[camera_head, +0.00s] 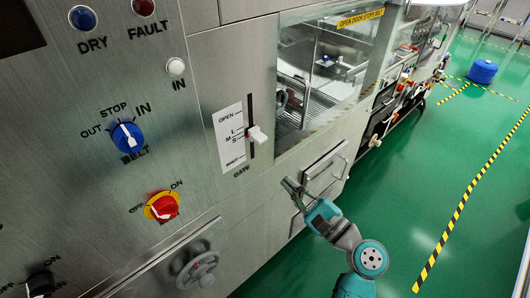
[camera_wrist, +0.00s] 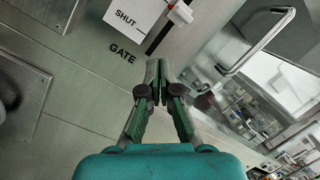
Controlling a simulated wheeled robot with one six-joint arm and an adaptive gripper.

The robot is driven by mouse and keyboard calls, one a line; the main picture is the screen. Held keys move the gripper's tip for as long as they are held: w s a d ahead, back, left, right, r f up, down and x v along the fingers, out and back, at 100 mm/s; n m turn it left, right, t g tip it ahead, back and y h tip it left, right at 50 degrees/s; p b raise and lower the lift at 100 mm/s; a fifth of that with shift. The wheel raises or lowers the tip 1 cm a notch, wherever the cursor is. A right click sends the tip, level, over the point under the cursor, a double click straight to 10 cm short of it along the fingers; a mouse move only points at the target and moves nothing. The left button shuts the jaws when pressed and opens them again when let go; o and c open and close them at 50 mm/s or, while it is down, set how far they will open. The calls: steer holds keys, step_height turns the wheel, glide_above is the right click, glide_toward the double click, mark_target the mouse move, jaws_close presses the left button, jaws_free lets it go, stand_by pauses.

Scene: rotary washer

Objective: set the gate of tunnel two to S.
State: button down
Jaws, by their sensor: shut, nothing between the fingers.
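The gate slider has a white knob (camera_head: 257,134) in a dark vertical slot, beside a white scale (camera_head: 229,136) marked OPEN, L, M, S and SHUT, with GATE printed below. The knob is at mid-slot, around M to S; I cannot tell exactly which mark. No tunnel number is readable.
Left of the gate are a blue BELT knob (camera_head: 127,137), a red switch (camera_head: 162,206) and a handwheel (camera_head: 198,269). A panel with a bar handle (camera_head: 325,168) lies close to my gripper. A glass window (camera_head: 325,75) is above. Green floor (camera_head: 430,170) is free at right.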

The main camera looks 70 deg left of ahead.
mark_target(253, 139)
steer(key=s+a+r+m, duration=0.3)
steer(key=a+r+m, duration=0.1)
steer(key=a+m, duration=0.4)
steer(key=shift+s+a+y, duration=0.25)
steer(key=shift+a+y, duration=0.05)
steer(key=shift+a, duration=0.1)
stand_by(0.5)
steer(key=shift+r, duration=0.1)
steer(key=shift+r, duration=0.55)
steer(key=shift+f, duration=0.1)
